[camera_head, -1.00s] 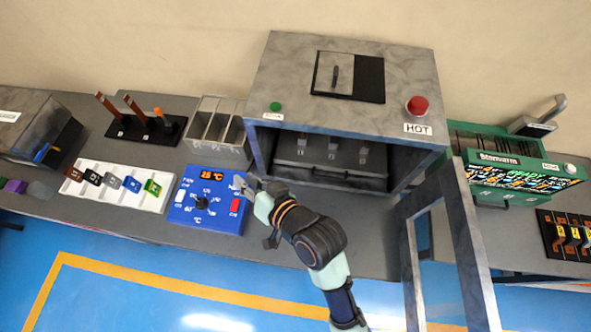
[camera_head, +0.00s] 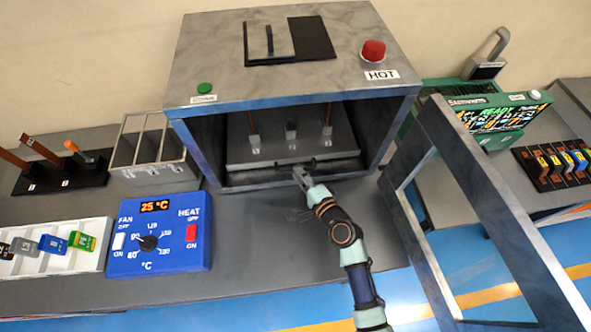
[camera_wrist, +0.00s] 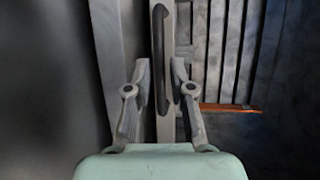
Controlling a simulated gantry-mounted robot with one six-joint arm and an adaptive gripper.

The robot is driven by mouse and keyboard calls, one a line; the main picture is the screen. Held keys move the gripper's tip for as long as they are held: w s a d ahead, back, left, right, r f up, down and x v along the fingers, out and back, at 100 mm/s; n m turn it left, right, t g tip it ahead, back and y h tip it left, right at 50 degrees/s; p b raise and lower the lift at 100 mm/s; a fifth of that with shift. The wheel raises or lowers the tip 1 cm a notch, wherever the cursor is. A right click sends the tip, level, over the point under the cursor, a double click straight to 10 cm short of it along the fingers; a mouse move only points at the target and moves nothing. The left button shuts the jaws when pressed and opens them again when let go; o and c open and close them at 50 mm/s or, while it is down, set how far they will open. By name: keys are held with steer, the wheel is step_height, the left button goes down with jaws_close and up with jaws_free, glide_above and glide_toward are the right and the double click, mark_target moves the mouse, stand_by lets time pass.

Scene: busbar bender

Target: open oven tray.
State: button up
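The oven (camera_head: 200,60) is a grey box with its framed door (camera_head: 490,200) swung open to the right. Inside it sits the grey oven tray (camera_head: 245,153), bearing several upright pieces with labelled clips. The tray's dark handle (camera_head: 284,167) is on its front edge; it also shows as a long dark bar in the wrist view (camera_wrist: 162,60). My gripper (camera_head: 300,175) is at the oven mouth, at the tray front. In the wrist view my gripper (camera_wrist: 159,72) is open, its fingers on either side of the handle bar. Contact cannot be told.
A blue control box (camera_head: 160,262) reading 25 °C stands left of the oven front. A grey divided bin (camera_head: 155,165) stands behind it. A green machine (camera_head: 480,110) is at the right. The counter directly before the oven is bare.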

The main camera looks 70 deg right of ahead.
steer(key=shift+x, duration=1.45)
jaws_close()
